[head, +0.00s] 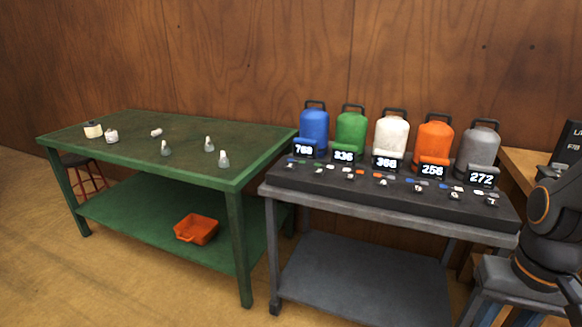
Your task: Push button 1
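A dark control panel (400,196) lies along the grey table, with a row of small controls in white, red, blue and orange. Several small white round labels run along its front edge. The ones at the right end seem to carry digits, but the left ones, near the panel's left end (290,166), are too small to read. I cannot tell which control is button 1. A black jointed arm part with orange rings (548,235) stands at the right edge; I cannot tell if it is mine. My gripper is not in view.
Behind the panel stand blue (314,125), green (351,130), white (391,136), orange (434,138) and grey (479,146) canisters with number displays. A green table (130,140) with small objects stands at left, an orange bin (196,229) on its shelf. The floor is clear at front left.

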